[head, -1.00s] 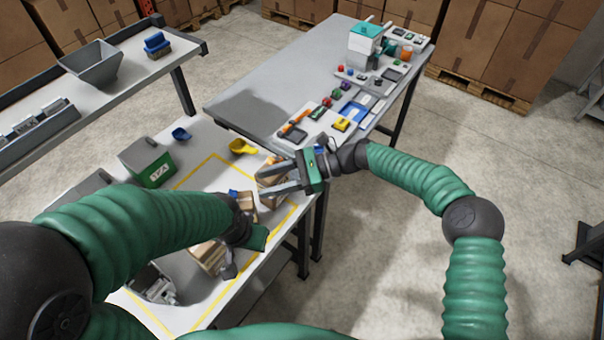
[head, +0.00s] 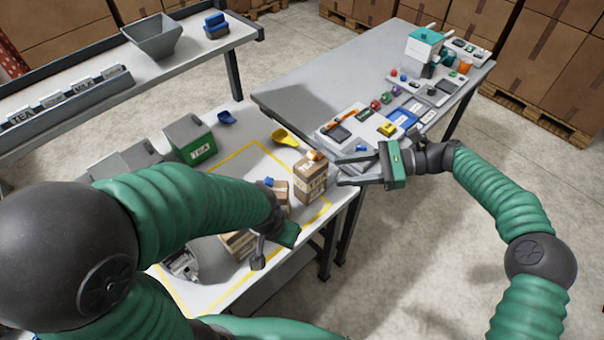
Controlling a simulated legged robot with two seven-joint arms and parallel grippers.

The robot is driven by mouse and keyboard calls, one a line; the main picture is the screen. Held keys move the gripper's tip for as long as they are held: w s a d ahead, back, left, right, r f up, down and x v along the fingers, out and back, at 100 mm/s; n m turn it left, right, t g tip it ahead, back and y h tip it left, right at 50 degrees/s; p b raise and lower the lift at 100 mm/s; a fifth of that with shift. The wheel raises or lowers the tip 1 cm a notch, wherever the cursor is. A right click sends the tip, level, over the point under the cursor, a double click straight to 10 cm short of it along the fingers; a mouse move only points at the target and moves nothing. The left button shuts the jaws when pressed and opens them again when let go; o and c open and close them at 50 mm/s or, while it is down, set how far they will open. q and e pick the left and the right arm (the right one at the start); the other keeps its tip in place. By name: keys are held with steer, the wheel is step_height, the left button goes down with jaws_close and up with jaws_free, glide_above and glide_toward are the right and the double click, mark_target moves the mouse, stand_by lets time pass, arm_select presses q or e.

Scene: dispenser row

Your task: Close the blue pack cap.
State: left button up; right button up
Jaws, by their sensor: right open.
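A brown pack (head: 283,197) with a blue cap (head: 269,182) stands on the white table inside the yellow outline, partly hidden by my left arm. Whether the cap is closed is too small to tell. A taller brown pack (head: 310,184) with an orange cap (head: 315,155) stands to its right. My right gripper (head: 338,171) is open and empty, its fingers pointing left, just right of the taller pack. My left gripper (head: 270,250) is low over the table, in front of the blue-capped pack; its fingers are mostly hidden behind its own body.
Another brown pack (head: 237,243) lies near my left gripper. A green TEA box (head: 190,141), a blue scoop (head: 226,118) and a yellow scoop (head: 285,138) are farther back. A grey table (head: 320,80) with trays and small coloured items stands behind. The table's right edge is close.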

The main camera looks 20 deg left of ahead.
mark_target(278, 188)
step_height(278, 188, down, 4)
steer(key=n+y+b, duration=0.2)
steer(key=n+b, duration=0.3)
steer(key=n, duration=2.9)
steer(key=shift+g, duration=0.4)
steer(key=p+x, duration=0.5)
steer(key=x, duration=1.2)
steer(key=shift+s+r, duration=0.1)
steer(key=shift+d, duration=0.1)
jaws_close()
